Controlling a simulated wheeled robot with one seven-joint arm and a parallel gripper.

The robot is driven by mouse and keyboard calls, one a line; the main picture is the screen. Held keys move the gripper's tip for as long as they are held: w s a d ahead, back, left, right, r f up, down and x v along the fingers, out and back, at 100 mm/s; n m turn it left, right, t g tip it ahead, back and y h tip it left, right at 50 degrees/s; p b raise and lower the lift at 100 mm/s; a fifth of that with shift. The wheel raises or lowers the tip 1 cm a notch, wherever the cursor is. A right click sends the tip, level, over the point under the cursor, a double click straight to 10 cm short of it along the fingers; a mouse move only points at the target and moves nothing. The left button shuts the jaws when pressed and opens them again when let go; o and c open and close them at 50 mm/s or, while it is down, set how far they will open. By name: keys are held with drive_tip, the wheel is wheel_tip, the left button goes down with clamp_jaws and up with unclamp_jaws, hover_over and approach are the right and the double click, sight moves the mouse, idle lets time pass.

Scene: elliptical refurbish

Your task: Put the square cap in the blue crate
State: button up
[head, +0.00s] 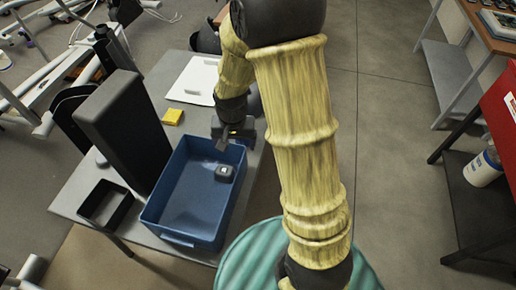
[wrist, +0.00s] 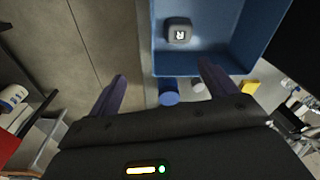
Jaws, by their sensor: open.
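The square cap (head: 223,173) is a small dark block with rounded corners and a white mark on top. It lies inside the blue crate (head: 187,205), on its floor near the far right corner. In the wrist view the cap (wrist: 179,32) shows at the top, inside the crate (wrist: 222,42), ahead of the fingers. My gripper (head: 228,143) is over the crate's far end. In the wrist view its two fingers (wrist: 162,72) are spread apart with nothing between them, and the cap is clear of both.
The crate stands on a grey table (head: 73,193). A tall black box (head: 125,130) and a small open black tray (head: 105,204) are to its left. A yellow block (head: 172,116) and white paper (head: 195,82) lie behind. A blue cylinder (wrist: 169,93) shows outside the crate.

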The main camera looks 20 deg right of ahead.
drive_tip(key=s+d+r+n+t, duration=0.1)
drive_tip(key=s+d+r+n, duration=0.3)
drive_tip(key=s+r, duration=0.3)
drive_tip(key=s, duration=0.3)
drive_tip(key=shift+s+d+r+t, duration=0.15)
drive_tip(key=shift+d+r+t, duration=0.15)
drive_tip(key=shift+d, duration=0.05)
